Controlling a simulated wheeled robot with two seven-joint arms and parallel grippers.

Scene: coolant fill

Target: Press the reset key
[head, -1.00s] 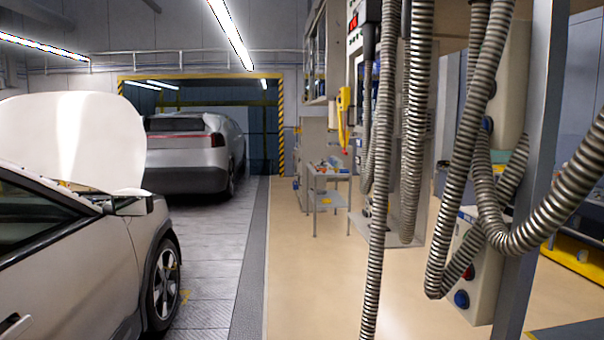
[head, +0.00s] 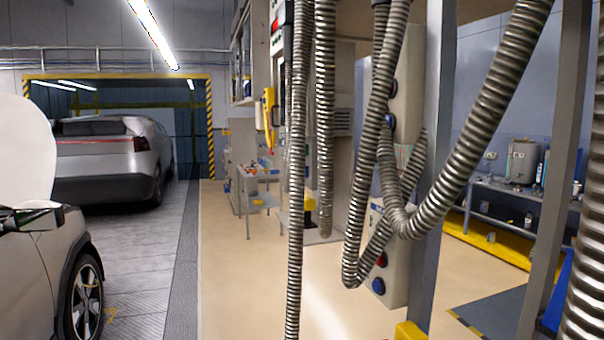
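No key marked as reset can be made out. A pale control box (head: 393,295) on a grey post carries a red button (head: 381,260) and a blue button (head: 378,286). A cabinet with a small red display (head: 275,25) stands left of the hoses, mostly hidden. Neither of my grippers is in view.
Ribbed metal hoses (head: 295,200) hang across the middle and right. A small cart (head: 258,201) stands behind them. A car with its hood up (head: 40,270) is at left, another (head: 105,165) further back. A workbench (head: 510,195) is at right. Beige floor (head: 235,300) is clear.

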